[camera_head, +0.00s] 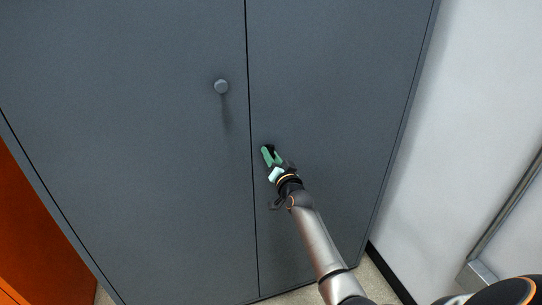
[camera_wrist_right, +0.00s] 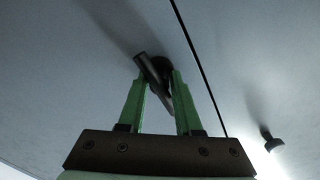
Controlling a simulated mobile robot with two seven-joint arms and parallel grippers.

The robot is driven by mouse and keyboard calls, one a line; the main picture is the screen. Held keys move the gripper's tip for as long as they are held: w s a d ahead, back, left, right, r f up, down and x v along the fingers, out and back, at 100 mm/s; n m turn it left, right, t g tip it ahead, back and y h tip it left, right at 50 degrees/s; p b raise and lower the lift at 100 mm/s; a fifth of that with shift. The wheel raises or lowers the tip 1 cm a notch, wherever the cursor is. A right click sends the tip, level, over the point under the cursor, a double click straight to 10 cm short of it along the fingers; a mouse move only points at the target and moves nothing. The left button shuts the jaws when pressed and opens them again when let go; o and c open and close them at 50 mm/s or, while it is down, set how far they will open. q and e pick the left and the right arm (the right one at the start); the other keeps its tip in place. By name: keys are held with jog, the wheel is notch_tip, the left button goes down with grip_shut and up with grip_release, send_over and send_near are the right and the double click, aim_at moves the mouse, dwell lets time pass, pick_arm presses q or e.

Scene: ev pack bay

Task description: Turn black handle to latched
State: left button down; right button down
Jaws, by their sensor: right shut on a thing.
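The black handle (camera_wrist_right: 153,75) sits on the grey cabinet's right door, close to the seam between the doors. In the right wrist view it lies tilted between the green fingers of my right gripper (camera_wrist_right: 158,95), which is shut on it. In the head view the right gripper (camera_head: 269,156) reaches the door from below, and its fingers hide most of the handle; a dark bit of the handle (camera_head: 268,148) shows at the fingertips. My left gripper is not in view.
A round grey knob (camera_head: 221,87) sticks out of the left cabinet door (camera_head: 130,130), up and left of the gripper. A white wall (camera_head: 480,120) stands to the right. An orange surface (camera_head: 35,235) is at the lower left.

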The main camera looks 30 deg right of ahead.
jog(key=c, duration=0.7)
grip_release()
jog(key=shift+s, duration=0.1)
jog(key=v, duration=1.2)
jog(key=shift+s+p, duration=0.15)
jog(key=shift+p, duration=0.25)
jog(key=shift+f, duration=0.1)
